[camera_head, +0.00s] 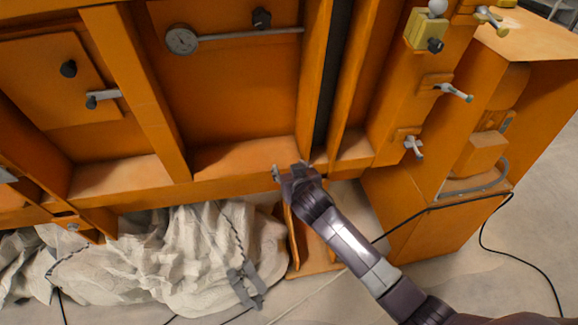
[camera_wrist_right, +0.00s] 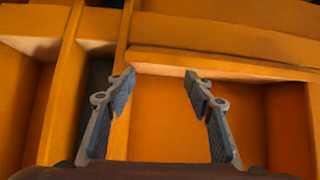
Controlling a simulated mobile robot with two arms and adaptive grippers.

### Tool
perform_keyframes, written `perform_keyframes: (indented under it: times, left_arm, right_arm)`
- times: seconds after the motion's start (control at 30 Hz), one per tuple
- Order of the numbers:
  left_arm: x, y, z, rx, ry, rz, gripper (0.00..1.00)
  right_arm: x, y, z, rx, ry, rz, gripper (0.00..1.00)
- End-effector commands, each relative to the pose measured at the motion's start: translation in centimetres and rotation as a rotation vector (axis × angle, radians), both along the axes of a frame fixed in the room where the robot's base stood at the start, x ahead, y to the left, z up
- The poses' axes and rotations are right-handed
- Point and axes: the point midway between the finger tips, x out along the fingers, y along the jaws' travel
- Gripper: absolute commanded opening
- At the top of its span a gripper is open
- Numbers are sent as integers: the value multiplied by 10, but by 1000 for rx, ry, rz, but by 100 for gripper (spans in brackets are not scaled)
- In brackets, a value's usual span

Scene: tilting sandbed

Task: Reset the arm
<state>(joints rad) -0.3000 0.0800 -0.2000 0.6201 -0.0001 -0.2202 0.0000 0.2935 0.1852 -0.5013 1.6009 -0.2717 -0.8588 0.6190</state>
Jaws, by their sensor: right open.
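My right arm comes in from the lower right of the head view. Its gripper (camera_head: 277,174) is at the lower edge of the orange sandbed frame (camera_head: 240,183), near the foot of a dark vertical slot. In the right wrist view the gripper (camera_wrist_right: 162,82) has its two fingers wide apart, with nothing between them. Orange panels and ribs of the sandbed (camera_wrist_right: 165,118) fill the view behind the fingers. I cannot tell whether the gripper touches the frame. My left gripper is not in view.
Several levers, such as one grey lever (camera_head: 455,92), stick out at the right. A crumpled whitish sheet (camera_head: 170,260) lies below left. An orange cabinet (camera_head: 420,220) stands right. Black cables cross the floor (camera_head: 530,180).

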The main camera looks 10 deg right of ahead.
Motion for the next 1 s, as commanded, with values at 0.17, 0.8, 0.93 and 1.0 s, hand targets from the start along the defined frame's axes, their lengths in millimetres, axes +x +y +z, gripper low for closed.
perform_keyframes:
  times: [0.17, 0.8, 0.93, 1.0]
  left_arm:
    - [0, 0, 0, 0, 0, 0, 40]
    - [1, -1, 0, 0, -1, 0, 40]
    - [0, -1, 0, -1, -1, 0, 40]
    - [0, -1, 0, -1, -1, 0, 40]
  right_arm:
    - [0, 0, 0, 0, 0, 0, 48]
    - [-260, -51, -74, -29, 504, 14, 48]
    - [-302, -59, -73, -41, 580, 36, 48]
    - [-322, -63, -72, -47, 615, 47, 48]
